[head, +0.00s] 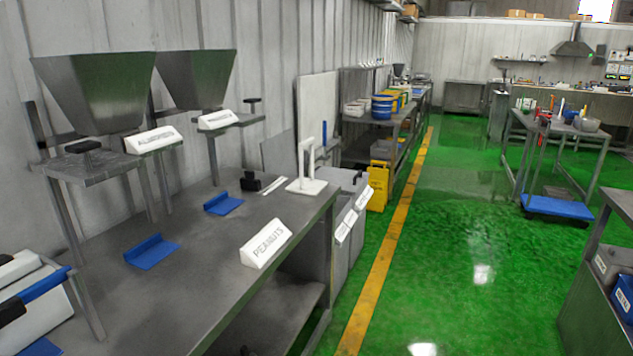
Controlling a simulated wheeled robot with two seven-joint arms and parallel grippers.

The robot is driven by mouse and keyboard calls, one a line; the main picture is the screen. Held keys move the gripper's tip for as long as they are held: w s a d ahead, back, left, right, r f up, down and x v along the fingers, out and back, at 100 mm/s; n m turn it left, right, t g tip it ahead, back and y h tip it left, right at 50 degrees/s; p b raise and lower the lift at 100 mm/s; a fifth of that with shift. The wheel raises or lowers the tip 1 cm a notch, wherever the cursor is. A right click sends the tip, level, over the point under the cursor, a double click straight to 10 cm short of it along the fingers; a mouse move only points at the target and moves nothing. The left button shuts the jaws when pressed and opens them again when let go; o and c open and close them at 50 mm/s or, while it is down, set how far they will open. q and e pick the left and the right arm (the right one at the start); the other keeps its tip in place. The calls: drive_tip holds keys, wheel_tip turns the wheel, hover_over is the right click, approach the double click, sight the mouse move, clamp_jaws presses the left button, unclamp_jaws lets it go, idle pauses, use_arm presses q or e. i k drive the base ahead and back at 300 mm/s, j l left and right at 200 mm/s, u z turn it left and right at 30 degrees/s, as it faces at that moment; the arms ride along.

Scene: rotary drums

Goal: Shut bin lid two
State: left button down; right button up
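Grey bins (341,253) stand side by side just past the far end of the steel table on the left. White sign plates (346,226) and (364,197) sit at their top front edge; I cannot read them. The grey top of the farther bin (345,178) shows partly behind the table corner. The pictures do not show clearly which one is lid two, or whether any lid is open or shut. Neither of my grippers is in view.
The steel table (200,260) holds a PEANUTS sign (266,243), blue scoops (152,251) and a white stand (306,175). Steel hoppers (97,92) rise at left. A yellow wet-floor sign (379,186) stands beyond the bins. The green floor (450,240) right of the yellow line is clear.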

sight(278, 152)
drive_tip(key=i+l+z, duration=0.3)
drive_tip(key=i, duration=0.7)
drive_tip(key=i+z, duration=0.3)
drive_tip(key=i, duration=0.7)
